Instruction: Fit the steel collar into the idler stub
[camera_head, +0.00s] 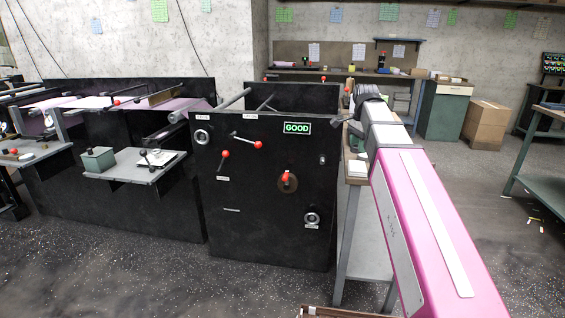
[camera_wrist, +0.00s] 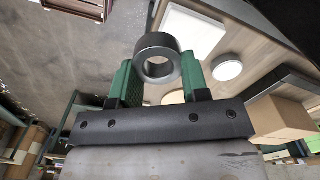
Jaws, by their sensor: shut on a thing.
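The steel collar (camera_wrist: 157,60) is a thick dark grey ring with an open bore, seen in the wrist view. My gripper (camera_wrist: 159,78) is shut on it, with one green finger on each side. In the head view my arm reaches away to the right of the black machine panel, and the collar cannot be made out there. Two round metal fittings with small labels sit on the panel, one at upper left (camera_head: 202,136) and one at lower right (camera_head: 312,218). The labels are too small to read, so I cannot tell which is the idler stub.
A grey shelf (camera_head: 135,172) with a green box juts out at left. A narrow bench (camera_head: 365,230) stands between panel and arm.

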